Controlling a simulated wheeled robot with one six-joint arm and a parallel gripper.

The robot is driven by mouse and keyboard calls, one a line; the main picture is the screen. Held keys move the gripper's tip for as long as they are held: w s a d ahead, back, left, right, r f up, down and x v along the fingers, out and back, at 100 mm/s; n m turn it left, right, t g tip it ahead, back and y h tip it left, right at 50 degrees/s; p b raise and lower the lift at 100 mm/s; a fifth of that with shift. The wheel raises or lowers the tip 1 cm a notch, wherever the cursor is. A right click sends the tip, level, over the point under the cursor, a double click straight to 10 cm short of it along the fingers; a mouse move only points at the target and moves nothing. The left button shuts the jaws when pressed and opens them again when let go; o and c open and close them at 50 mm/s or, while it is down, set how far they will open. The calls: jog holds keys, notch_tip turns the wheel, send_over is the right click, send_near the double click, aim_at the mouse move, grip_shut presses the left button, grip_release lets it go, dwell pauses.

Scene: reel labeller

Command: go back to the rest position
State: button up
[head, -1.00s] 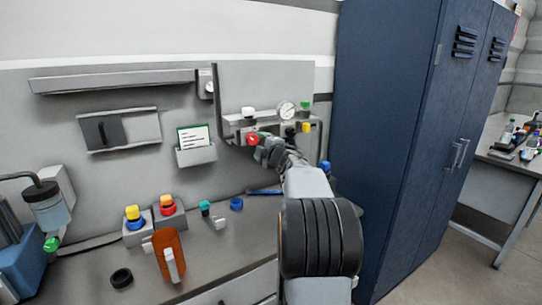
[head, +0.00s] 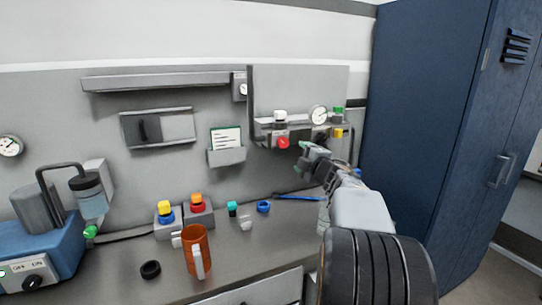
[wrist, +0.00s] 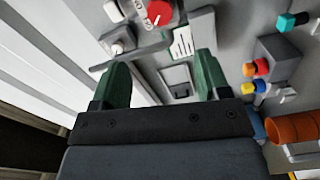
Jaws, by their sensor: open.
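My gripper (head: 308,158) is in front of the wall panel on the right, close below the shelf with the gauge. In the wrist view its two green fingers (wrist: 162,78) stand apart with nothing between them. A red knob (head: 283,142) on the panel shows just to the left of my gripper in the head view. The same red knob appears large at the top of the wrist view (wrist: 159,12). My gripper looks apart from it.
An orange mug (head: 196,250), a black ring (head: 150,269) and two button boxes (head: 199,217) stand on the bench. A blue machine (head: 45,255) is at the left. A tall blue cabinet (head: 425,120) stands to the right of the arm. The bench front is mostly clear.

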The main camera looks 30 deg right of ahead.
jog(key=s+d+f+m+g+h, duration=0.45)
jog(key=d+f+m+h, duration=0.2)
jog(key=m, duration=0.25)
jog(key=s+a+f+m+g+y+p, duration=0.1)
jog(key=s+a+f+m+g, duration=0.3)
jog(key=a+f+m+g, duration=0.15)
jog(key=s+a+f+g+y+p, duration=0.1)
jog(key=s+a, duration=0.3)
jog(key=a, duration=0.6)
jog(key=s+a+f+g+y+p, duration=0.1)
jog(key=s+a+y, duration=0.3)
jog(key=a, duration=0.6)
jog(key=s+a+f+g+y+p, duration=0.1)
jog(key=s+a+f+g+y, duration=0.1)
jog(key=a, duration=0.8)
jog(key=s+f+y, duration=0.1)
jog(key=s, duration=0.1)
jog(key=shift+s+a, duration=0.3)
jog(key=shift+c, duration=0.4)
